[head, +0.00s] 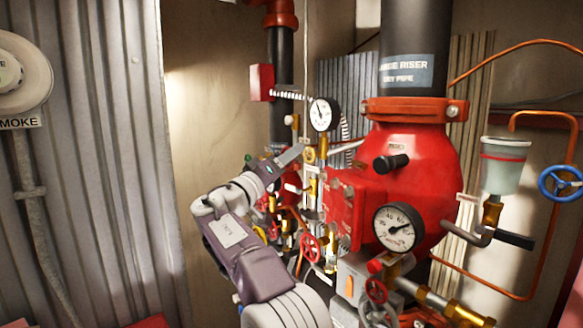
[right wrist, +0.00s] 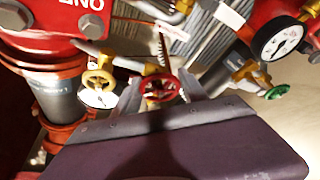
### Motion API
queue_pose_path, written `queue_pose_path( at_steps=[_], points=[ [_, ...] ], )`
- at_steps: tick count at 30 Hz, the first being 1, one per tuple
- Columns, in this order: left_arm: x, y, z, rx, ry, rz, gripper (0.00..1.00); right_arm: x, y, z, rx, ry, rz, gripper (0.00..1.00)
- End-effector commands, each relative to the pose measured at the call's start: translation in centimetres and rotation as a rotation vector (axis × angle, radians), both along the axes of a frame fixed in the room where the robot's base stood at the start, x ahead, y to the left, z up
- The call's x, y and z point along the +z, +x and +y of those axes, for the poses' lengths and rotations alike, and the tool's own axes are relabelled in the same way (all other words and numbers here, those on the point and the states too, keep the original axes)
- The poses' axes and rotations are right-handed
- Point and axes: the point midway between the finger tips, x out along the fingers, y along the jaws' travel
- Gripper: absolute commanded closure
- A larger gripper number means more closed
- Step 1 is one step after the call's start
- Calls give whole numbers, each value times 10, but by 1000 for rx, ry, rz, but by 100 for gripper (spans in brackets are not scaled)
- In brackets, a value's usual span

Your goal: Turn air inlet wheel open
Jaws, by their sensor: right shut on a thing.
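My right gripper (head: 291,168) reaches from the bottom of the head view into the valves left of the red riser body. In the right wrist view its two fingers (right wrist: 161,94) are shut on a red handwheel (right wrist: 161,87), one finger on each side of the rim. I take this for the air inlet wheel, but I cannot read a label on it. The gripper and pipework hide this wheel in the head view, where I cannot pick it out surely. My left gripper is not in view.
A yellow wheel (right wrist: 98,79) and a green wheel (right wrist: 277,92) flank the held wheel. The red valve body (head: 425,165), a pressure gauge (head: 398,227), another gauge (head: 323,113) and a drip cup (head: 503,165) crowd the right. Corrugated wall (head: 110,150) stands left.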

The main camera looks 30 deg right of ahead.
Motion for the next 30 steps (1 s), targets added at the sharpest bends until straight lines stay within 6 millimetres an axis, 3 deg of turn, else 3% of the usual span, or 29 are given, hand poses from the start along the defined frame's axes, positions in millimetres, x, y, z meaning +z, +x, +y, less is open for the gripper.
queue_pose_path(
  at_steps=[10, 26, 27, 29, 30],
  points=[
    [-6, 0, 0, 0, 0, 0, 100, 3, 1, 2, 7, -16, 134, 90],
    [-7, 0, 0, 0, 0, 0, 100, 3, 1, 2, 7, -18, 160, 90],
    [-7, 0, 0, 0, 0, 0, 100, 3, 1, 2, 7, -18, 160, 42],
    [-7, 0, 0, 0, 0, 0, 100, 2, 1, 2, 7, -17, 160, 28],
    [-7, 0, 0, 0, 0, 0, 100, 2, 1, 2, 6, -16, 160, 28]
  ],
)
